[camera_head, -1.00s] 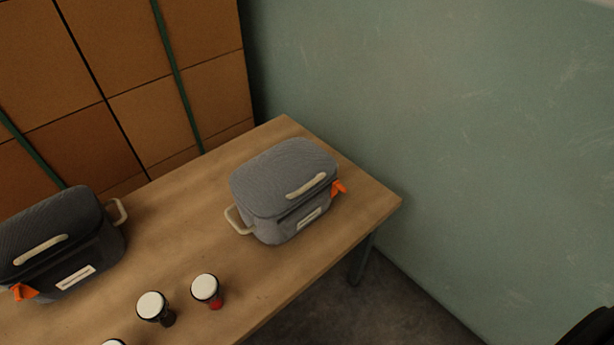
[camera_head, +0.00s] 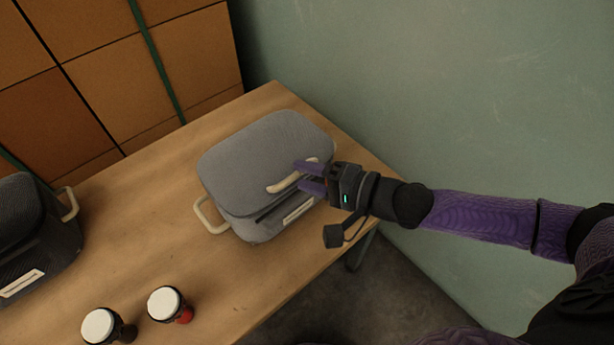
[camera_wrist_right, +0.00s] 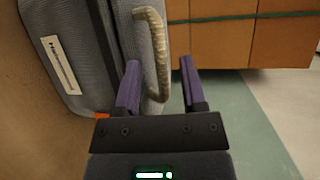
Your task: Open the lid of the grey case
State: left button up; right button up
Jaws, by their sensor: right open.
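The grey case (camera_head: 255,165) stands on the wooden table with its lid down. A cream handle (camera_head: 290,182) sits on the front edge of the lid, and a white label (camera_head: 298,211) is on the case's front. My right gripper (camera_head: 304,176) is open at the right end of the lid handle. In the right wrist view the handle (camera_wrist_right: 156,60) reaches toward the gap between the two purple fingers (camera_wrist_right: 160,82), closest to the left finger; I cannot tell whether they touch. My left gripper is not in view.
A darker case (camera_head: 35,230) stands at the left of the table (camera_head: 225,290). Two small drums with white tops, one red-based (camera_head: 168,304) and one dark (camera_head: 100,326), stand near the front. Boxes (camera_head: 120,75) are stacked behind; a green wall (camera_head: 430,90) rises at the right.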

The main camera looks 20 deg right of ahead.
jog(key=shift+w+a, duration=0.1)
jog(key=shift+w, duration=0.05)
grip_shut()
dwell(1.0)
dwell(0.4)
